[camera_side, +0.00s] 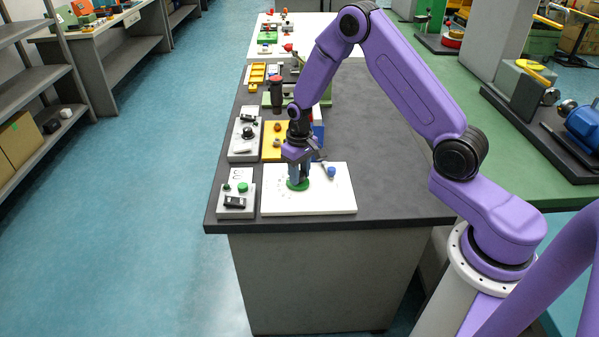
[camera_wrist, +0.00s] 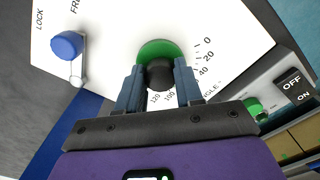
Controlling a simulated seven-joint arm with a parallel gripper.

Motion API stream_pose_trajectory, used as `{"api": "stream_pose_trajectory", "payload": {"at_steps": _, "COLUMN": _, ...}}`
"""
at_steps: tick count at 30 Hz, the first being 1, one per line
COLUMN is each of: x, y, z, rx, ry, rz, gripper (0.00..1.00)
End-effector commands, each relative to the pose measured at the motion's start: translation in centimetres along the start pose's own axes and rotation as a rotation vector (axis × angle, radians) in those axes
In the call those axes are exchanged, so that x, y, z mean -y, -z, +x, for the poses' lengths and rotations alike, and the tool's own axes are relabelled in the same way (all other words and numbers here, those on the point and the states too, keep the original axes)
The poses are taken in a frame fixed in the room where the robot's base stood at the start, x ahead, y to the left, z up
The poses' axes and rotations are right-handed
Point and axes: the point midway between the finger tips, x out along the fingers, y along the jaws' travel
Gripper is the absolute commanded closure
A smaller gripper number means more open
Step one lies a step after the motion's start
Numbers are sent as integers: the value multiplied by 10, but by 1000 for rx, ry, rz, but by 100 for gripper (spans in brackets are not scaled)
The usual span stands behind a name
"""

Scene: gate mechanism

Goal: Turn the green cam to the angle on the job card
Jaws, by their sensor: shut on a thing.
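The green cam (camera_side: 297,185) sits on a white panel (camera_side: 335,200) near the front edge of the dark bench. In the wrist view the green cam (camera_wrist: 158,48) is a disc with a dark round knob (camera_wrist: 159,74) on it. An angle scale with 0, 20, 40, 100 and 120 runs around it. My gripper (camera_side: 299,174) points down, and in the wrist view its fingers (camera_wrist: 159,85) are shut on the dark knob from both sides. A blue-knobbed lever (camera_wrist: 67,45) stands by the words LOCK and FR..., the rest cut off. I cannot make out a job card or the cam's angle.
A grey box with green buttons and a black OFF/ON switch (camera_wrist: 290,85) stands left of the panel in the side view (camera_side: 236,200). Behind are another grey control box (camera_side: 245,140) and a yellow block (camera_side: 270,145). The bench right of the panel is clear.

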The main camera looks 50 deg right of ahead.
Motion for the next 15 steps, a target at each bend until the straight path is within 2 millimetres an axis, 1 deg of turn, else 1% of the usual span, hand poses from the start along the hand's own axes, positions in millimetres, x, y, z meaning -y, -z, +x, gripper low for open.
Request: {"api": "stream_pose_trajectory", "payload": {"at_steps": 15, "x": 0, "y": 0, "z": 0, "rx": 2, "ry": 0, "rz": 31, "gripper": 95}}
